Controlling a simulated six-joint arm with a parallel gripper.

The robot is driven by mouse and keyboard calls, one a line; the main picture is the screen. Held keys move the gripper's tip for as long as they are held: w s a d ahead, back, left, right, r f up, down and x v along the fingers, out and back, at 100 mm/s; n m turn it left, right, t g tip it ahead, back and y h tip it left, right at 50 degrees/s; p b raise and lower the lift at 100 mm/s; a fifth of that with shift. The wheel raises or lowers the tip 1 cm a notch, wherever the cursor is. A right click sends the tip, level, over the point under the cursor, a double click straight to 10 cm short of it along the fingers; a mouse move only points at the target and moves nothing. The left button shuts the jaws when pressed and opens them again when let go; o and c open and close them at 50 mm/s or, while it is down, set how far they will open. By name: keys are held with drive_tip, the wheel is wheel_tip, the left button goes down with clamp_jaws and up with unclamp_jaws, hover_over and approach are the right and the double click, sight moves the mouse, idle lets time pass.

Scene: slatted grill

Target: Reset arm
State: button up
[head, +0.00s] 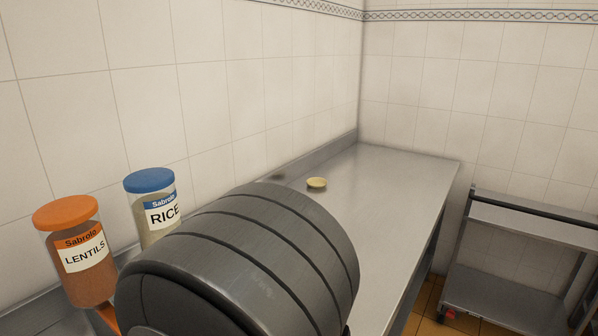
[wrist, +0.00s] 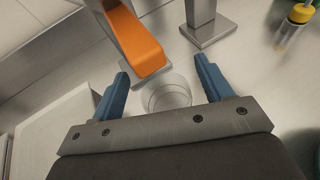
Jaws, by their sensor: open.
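My gripper (wrist: 162,68) shows in the wrist view with its two blue fingers spread wide apart. A clear round glass (wrist: 168,97) stands on the metal surface, in the gap between the fingers as seen from the wrist. The fingers do not visibly touch it. How far it is below the fingertips is hard to tell. My gripper is not visible in the head view, where a large dark grey rounded part of my arm fills the lower middle.
An orange chute (wrist: 140,42) and a grey metal stand (wrist: 207,25) are just beyond the fingers. A yellow-capped bottle (wrist: 298,18) is at the upper right. Lentils (head: 76,250) and rice (head: 152,205) jars stand left. A small yellow dish (head: 316,183) sits on the mostly clear counter (head: 400,190).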

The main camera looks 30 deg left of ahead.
drive_tip(key=s+d, duration=0.3)
drive_tip(key=d, duration=0.5)
drive_tip(key=s+d, duration=0.3)
drive_tip(key=d, duration=0.4)
drive_tip(key=w+d+r+m+t+h, duration=0.3)
drive_tip(key=w+d+m+t+h, duration=0.1)
drive_tip(key=w, duration=0.3)
drive_tip(key=w+d+r+m+t+h, duration=0.3)
drive_tip(key=w+d+m, duration=0.1)
drive_tip(key=w, duration=0.3)
drive_tip(key=shift+r+m+t+h, duration=0.25)
drive_tip(key=shift+m+t+h, duration=0.15)
drive_tip(key=shift+m, duration=0.2)
